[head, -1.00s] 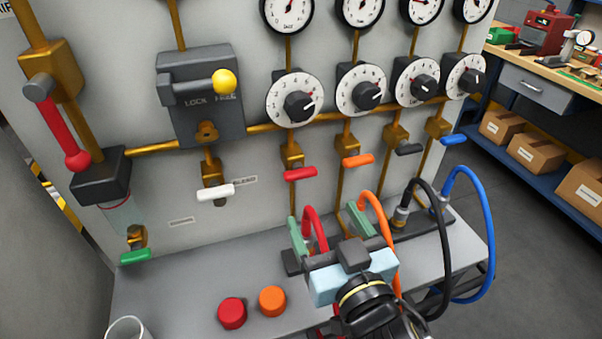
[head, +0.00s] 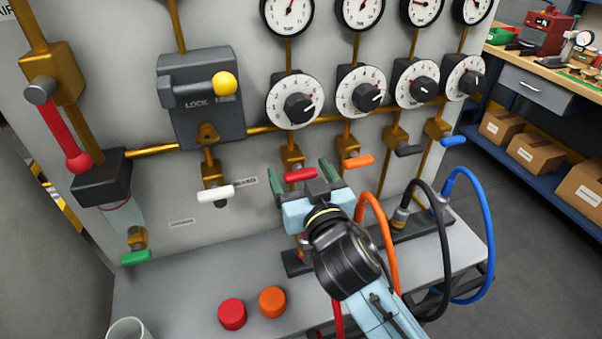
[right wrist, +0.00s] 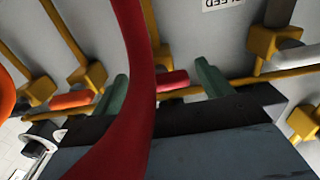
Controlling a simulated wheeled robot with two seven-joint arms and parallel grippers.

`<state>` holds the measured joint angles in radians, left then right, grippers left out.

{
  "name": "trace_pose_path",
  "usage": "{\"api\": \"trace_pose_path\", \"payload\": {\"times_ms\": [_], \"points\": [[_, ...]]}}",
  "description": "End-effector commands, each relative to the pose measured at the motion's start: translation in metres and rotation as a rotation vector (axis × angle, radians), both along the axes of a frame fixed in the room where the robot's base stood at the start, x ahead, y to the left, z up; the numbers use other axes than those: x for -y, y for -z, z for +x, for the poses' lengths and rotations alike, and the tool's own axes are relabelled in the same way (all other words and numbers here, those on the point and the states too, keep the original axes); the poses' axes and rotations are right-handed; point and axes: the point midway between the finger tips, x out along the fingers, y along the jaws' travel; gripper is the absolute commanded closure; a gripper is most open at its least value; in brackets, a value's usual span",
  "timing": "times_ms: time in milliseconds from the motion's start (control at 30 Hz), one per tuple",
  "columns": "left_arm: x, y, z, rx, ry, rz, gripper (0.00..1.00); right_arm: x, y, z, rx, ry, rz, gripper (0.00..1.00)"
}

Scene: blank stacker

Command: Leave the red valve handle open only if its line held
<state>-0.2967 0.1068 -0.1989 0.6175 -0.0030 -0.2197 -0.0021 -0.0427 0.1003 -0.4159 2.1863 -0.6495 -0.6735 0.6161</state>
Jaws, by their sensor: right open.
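The red valve handle (head: 300,174) lies crosswise on a brass valve (head: 291,156) below the first dial. My right gripper (head: 303,180) is open, its green fingers on either side of the red handle. In the right wrist view the red handle (right wrist: 173,80) shows between the fingers (right wrist: 163,78), partly hidden by a red hose (right wrist: 132,100) crossing in front. I cannot tell whether the fingers touch the handle. The red line's gauge (head: 287,14) is cut by the top edge; its reading is too small to tell. My left gripper is out of view.
Orange (head: 358,161), black (head: 409,151) and blue (head: 453,141) handles sit to the right; a white handle (head: 214,192) is to the left. Orange and blue hoses loop beside my arm. Red (head: 232,313) and orange (head: 272,301) caps lie on the grey bench (head: 180,290).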

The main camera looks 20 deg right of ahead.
Motion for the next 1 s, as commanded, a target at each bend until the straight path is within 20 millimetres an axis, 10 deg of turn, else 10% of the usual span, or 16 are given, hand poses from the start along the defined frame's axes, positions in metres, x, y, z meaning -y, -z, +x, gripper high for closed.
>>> {"api": "trace_pose_path", "payload": {"times_ms": [200, 533, 1000], "points": [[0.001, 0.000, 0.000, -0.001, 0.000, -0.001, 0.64, 0.000, 0.000, 0.000, 0.000, 0.000, 0.000, 0.24], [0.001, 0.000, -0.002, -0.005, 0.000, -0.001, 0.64, 0.000, 0.000, 0.000, 0.000, 0.000, 0.000, 0.66], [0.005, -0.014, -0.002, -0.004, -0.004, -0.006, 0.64, 0.000, -0.002, 0.000, 0.002, 0.000, -0.126, 0.66]]}}
